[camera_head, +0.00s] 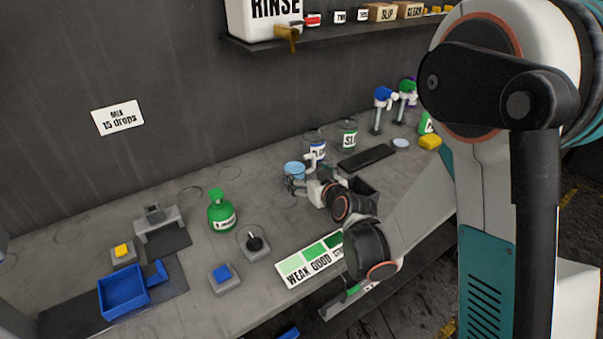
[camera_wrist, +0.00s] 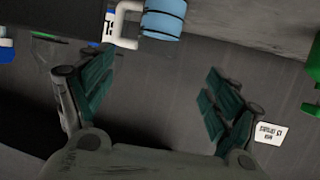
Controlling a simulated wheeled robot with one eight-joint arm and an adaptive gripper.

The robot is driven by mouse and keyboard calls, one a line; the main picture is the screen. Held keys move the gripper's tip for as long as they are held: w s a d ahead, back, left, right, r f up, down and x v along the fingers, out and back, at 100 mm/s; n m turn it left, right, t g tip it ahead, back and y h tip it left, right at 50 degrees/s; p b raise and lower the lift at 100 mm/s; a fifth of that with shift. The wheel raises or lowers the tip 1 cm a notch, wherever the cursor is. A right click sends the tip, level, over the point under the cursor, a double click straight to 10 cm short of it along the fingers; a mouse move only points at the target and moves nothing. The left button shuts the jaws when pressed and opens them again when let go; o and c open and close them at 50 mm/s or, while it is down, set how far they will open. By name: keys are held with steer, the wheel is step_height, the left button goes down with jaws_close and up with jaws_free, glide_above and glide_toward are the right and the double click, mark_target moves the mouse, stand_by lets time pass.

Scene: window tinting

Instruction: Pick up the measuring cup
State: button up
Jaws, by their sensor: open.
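A light-blue cup (camera_head: 294,168), which I take as the measuring cup, stands on the grey bench towards the wall. In the wrist view the light-blue cup (camera_wrist: 163,18) is at the top edge, partly cut off, with a white handle on its left. My gripper (camera_head: 295,184) is close to the cup, in front of it in the head view. In the wrist view my gripper (camera_wrist: 160,72) has its two dark green finger pads spread wide apart, with nothing between them. The cup lies beyond the fingertips. I cannot tell whether they touch it.
Labelled containers (camera_head: 348,136) stand behind and right of the cup, one (camera_head: 317,151) close to it. A green bottle (camera_head: 221,212) stands to the left. A colour chart (camera_head: 305,261) lies at the bench front. A blue tray (camera_head: 123,291) is front left. A dark wall rises behind.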

mark_target(297, 168)
steer(key=b+x, duration=0.1)
steer(key=x, duration=0.7)
steer(key=shift+w+b, duration=0.15)
steer(key=shift+b, duration=0.25)
steer(key=b+x, duration=0.1)
steer(key=x, duration=0.1)
steer(key=b+x, duration=0.1)
steer(key=x, duration=0.1)
steer(key=shift+w+f, duration=0.2)
steer(key=shift+f, duration=0.15)
steer(key=shift+w+a, duration=0.1)
steer(key=shift+w, duration=0.3)
steer(key=c, duration=1.3)
steer(key=shift+o, duration=0.2)
steer(key=shift+r, duration=0.1)
